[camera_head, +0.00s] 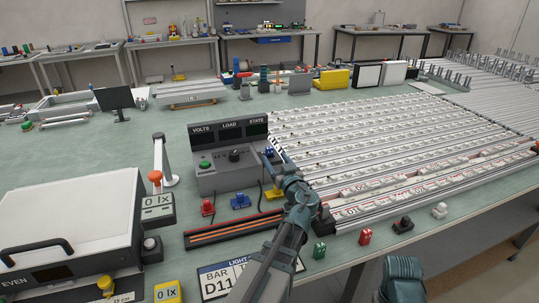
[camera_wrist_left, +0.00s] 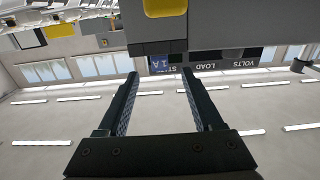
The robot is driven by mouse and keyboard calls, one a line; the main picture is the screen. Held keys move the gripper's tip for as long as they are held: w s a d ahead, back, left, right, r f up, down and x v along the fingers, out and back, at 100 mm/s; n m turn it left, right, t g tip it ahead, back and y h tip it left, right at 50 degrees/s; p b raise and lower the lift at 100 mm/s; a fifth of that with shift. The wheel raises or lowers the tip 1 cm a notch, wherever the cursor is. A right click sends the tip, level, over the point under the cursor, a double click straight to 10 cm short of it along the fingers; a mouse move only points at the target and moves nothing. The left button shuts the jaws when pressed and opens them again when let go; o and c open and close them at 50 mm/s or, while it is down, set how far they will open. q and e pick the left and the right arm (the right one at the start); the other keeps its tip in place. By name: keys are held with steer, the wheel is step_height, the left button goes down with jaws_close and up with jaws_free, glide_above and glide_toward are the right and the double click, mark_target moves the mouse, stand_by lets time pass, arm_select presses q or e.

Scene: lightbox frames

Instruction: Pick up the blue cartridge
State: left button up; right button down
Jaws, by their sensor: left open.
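My left gripper (camera_head: 268,155) is raised by the right side of the control box. In the left wrist view my left gripper (camera_wrist_left: 159,76) is open, with nothing held between its fingers. My right gripper is not visible.
A white-lidded box (camera_head: 70,225) is at the left, and rails (camera_head: 400,150) fill the right.

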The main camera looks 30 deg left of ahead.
mark_target(270, 152)
arm_select(q)
steer(key=x, duration=0.4)
steer(key=shift+w+a+f, duration=0.1)
steer(key=shift+w, duration=0.05)
jaws_close()
